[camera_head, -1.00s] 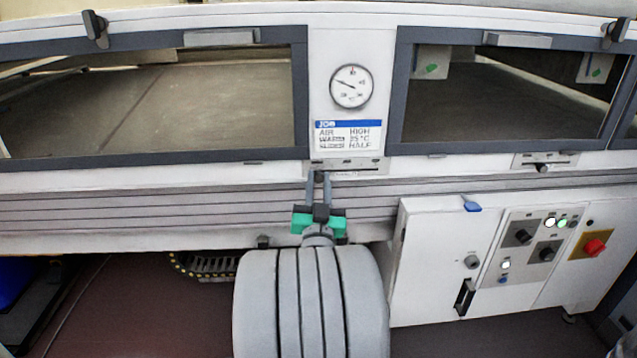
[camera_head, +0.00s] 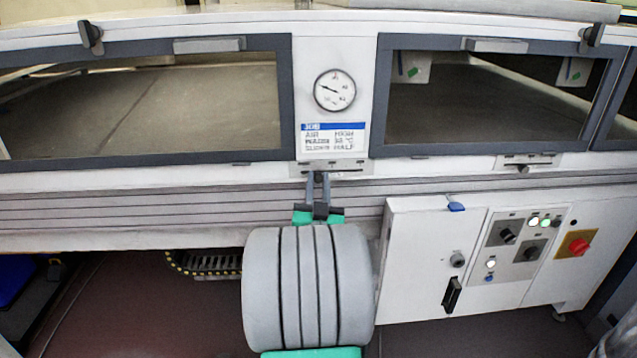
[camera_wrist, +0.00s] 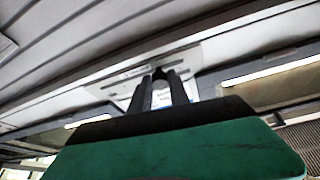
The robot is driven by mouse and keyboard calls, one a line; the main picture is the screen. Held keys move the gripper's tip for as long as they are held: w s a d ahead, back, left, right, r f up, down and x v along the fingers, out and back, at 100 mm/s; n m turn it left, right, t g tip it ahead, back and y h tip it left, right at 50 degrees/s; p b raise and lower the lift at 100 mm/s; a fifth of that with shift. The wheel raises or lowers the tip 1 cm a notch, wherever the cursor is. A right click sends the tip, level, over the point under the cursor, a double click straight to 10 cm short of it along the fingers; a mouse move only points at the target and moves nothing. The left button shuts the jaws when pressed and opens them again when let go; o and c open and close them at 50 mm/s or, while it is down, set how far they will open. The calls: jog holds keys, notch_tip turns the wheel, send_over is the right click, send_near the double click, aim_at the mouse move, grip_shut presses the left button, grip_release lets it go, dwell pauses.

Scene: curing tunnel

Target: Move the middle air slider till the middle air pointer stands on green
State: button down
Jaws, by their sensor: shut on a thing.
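The middle air slider plate (camera_head: 345,167) sits on the white post between two windows, below the dial and job card. Its knob is mostly hidden by my gripper (camera_head: 318,176), which is shut on it left of the plate's middle. In the wrist view my two dark fingers (camera_wrist: 160,80) close around a small dark knob in front of the pale plate (camera_wrist: 187,60). The round dial (camera_head: 335,90) above has a dark needle pointing left and slightly up. Its coloured marks are too small to read, so I cannot tell whether the needle is on green.
Another slider (camera_head: 522,167) is on the right. A white control cabinet (camera_head: 430,260) with knobs, lamps and a red button (camera_head: 578,246) stands lower right. Ribbed grey panelling (camera_head: 120,208) runs below the sliders.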

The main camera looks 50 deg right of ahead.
jog(key=c, duration=1.2)
grip_release()
jog(key=shift+s+d, duration=0.1)
jog(key=shift+s, duration=0.05)
jog(key=shift+c, duration=0.2)
jog(key=shift+f, duration=0.1)
jog(key=shift+s+a+f+b, duration=0.2)
jog(key=shift+s+a+b, duration=0.05)
jog(key=shift+a+b, duration=0.2)
jog(key=b+v, duration=0.3)
jog(key=v, duration=0.3)
jog(key=shift+s+a, duration=0.25)
